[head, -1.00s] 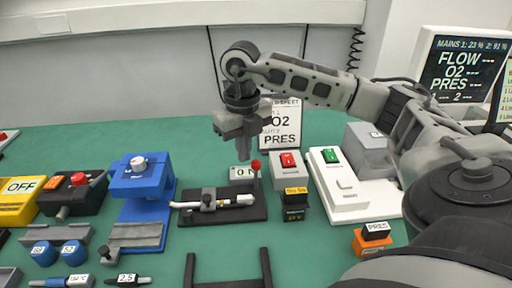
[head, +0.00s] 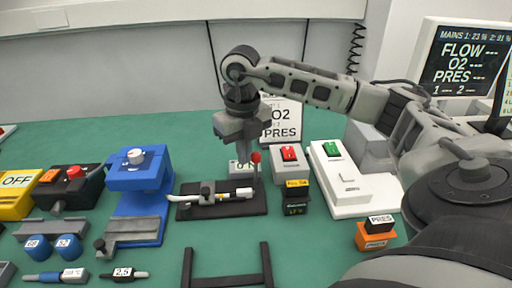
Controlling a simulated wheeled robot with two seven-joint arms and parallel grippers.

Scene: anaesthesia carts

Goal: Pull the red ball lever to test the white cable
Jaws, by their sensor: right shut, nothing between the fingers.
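The red ball lever (head: 256,157) stands upright at the right end of a black test fixture (head: 222,209) in the middle of the table. The white cable (head: 238,194) lies in the fixture, with a yellow part near its middle and a grey clamp at its left. My right gripper (head: 243,150) points down just left of and behind the red ball, its fingers shut and empty. I cannot tell whether it touches the lever. It partly covers a small display behind the fixture. My left gripper is not in view.
A blue press (head: 140,180) stands to the left, and a block with a red switch (head: 288,156) and a white unit with a green switch (head: 340,180) to the right. A black frame (head: 228,283) lies in front. Bare green table separates them.

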